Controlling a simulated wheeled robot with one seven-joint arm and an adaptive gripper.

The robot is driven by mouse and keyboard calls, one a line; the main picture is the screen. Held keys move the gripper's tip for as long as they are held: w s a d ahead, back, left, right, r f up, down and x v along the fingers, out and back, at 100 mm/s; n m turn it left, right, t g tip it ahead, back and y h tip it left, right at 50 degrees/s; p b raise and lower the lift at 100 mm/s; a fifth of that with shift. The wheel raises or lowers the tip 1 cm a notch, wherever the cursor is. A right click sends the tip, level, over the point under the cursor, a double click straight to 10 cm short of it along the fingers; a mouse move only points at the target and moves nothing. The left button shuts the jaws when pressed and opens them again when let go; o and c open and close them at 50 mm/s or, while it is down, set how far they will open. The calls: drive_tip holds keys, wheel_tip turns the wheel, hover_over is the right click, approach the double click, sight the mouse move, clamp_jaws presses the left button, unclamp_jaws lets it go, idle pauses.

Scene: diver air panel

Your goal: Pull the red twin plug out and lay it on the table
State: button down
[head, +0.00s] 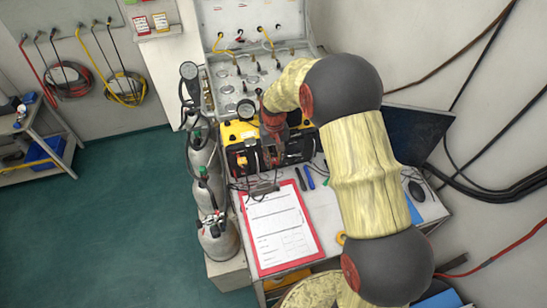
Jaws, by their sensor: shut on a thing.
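My gripper (270,158) points down in front of the black front face of the yellow and black panel box (238,131) on the table. Its fingers are small and dark here, close together, shut on what I take to be the red twin plug. The plug itself is hidden or too small to make out, so I cannot tell whether it is still in its sockets. The table (335,225) carries the box at its back, with thin dark leads hanging at the box front.
A red clipboard (318,247) with white sheets lies in front of the box. Blue and green pens (310,177) lie beside it. Grey gas cylinders (203,155) stand left. A dark screen (420,135) and a mouse (416,191) are at right. Bare table shows right of the clipboard.

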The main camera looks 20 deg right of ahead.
idle(0.4)
drive_tip(key=d+f+b, duration=0.1)
drive_tip(key=d+b, duration=0.2)
drive_tip(key=d, duration=0.1)
drive_tip(key=m+b, duration=0.2)
drive_tip(key=b, duration=0.3)
approach(312, 202)
drive_tip(key=shift+w+d+f, duration=0.1)
drive_tip(key=shift+w+f, duration=0.05)
drive_tip(key=shift+w, duration=0.45)
drive_tip(key=shift+w+d+f, duration=0.1)
drive_tip(key=shift+w+f, duration=0.05)
drive_tip(key=shift+w, duration=0.45)
drive_tip(key=s, duration=0.1)
drive_tip(key=s+f+n, duration=0.1)
drive_tip(key=shift+s+a+f, duration=0.2)
drive_tip(key=shift+s+f, duration=0.1)
drive_tip(key=shift+w+f+n, duration=0.1)
drive_tip(key=shift+w+n, duration=0.1)
drive_tip(key=shift+n, duration=0.3)
drive_tip(key=shift+f+b, duration=1.25)
drive_tip(key=shift+f, duration=0.7)
drive_tip(key=shift+f, duration=0.25)
drive_tip(key=c, duration=1.5)
unclamp_jaws()
